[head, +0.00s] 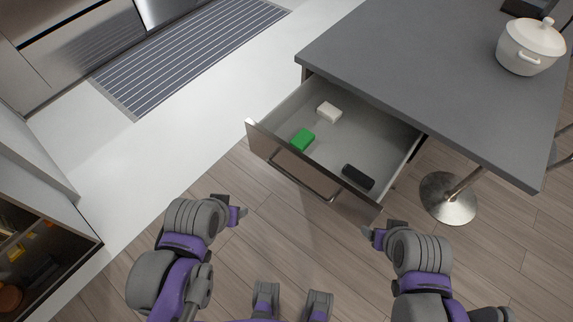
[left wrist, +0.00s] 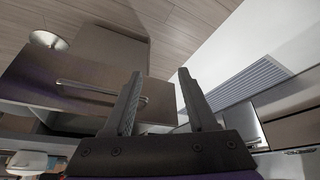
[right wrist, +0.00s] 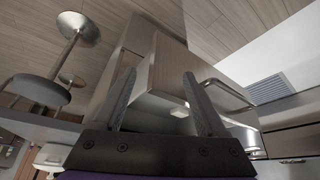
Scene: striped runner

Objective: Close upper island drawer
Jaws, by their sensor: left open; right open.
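The upper island drawer (head: 309,170) stands pulled out from under the grey island top in the head view. Its front has a long bar handle (head: 306,178). Inside lie a green block (head: 302,139), a white block (head: 329,112) and a black cylinder-like item (head: 358,177). My left gripper (head: 240,212) is in front of the drawer's left part, apart from it; the left wrist view shows its fingers open and empty (left wrist: 158,95). My right gripper (head: 372,235) is just in front of the drawer's right end; the right wrist view shows it open and empty (right wrist: 158,95).
The grey island top (head: 420,75) carries a white lidded pot (head: 530,46). A stool with a round metal base (head: 448,198) stands right of the drawer. A striped runner (head: 190,52) lies at upper left. An open shelf unit (head: 40,250) is at lower left. Wooden floor before the drawer is clear.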

